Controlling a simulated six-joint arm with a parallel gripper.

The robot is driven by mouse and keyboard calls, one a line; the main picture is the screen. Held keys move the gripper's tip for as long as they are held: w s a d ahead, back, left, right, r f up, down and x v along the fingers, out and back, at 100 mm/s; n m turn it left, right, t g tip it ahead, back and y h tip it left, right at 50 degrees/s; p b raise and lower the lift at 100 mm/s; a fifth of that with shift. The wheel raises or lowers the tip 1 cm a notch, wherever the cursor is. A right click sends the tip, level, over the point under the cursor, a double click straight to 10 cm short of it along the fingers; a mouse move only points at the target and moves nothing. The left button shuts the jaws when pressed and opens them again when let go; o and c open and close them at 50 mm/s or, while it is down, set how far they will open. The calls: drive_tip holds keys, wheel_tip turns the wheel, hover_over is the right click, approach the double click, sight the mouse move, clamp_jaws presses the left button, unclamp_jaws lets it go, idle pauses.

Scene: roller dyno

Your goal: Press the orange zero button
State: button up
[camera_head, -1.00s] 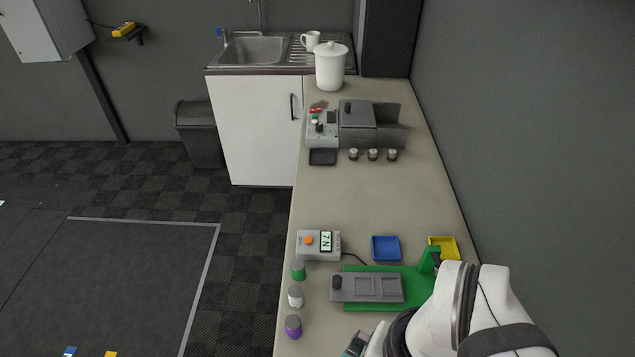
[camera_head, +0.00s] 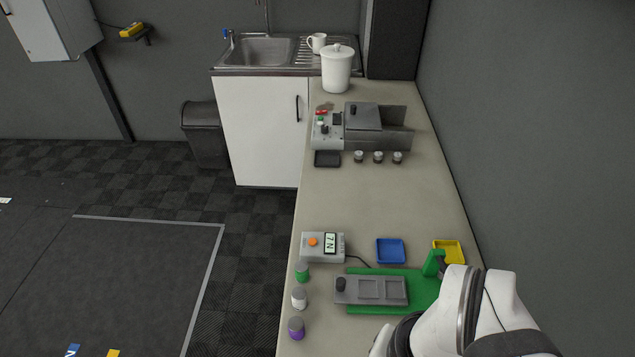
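The orange zero button (camera_head: 312,242) is a small round knob on the left part of a light grey box (camera_head: 308,255) near the bench's left edge. A display (camera_head: 330,243) showing "7N", rotated sideways, sits beside it on the box. Nothing covers the button. My white arm enters at the lower right, well to the right of and nearer than the box. My gripper is not visible in this view; it is cut off or hidden below.
A green base (camera_head: 424,300) with a grey fixture stands in front of the box. Green (camera_head: 303,273), white (camera_head: 299,298) and purple (camera_head: 296,328) capped containers line the left edge. Blue (camera_head: 390,251) and yellow (camera_head: 448,251) trays lie right.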

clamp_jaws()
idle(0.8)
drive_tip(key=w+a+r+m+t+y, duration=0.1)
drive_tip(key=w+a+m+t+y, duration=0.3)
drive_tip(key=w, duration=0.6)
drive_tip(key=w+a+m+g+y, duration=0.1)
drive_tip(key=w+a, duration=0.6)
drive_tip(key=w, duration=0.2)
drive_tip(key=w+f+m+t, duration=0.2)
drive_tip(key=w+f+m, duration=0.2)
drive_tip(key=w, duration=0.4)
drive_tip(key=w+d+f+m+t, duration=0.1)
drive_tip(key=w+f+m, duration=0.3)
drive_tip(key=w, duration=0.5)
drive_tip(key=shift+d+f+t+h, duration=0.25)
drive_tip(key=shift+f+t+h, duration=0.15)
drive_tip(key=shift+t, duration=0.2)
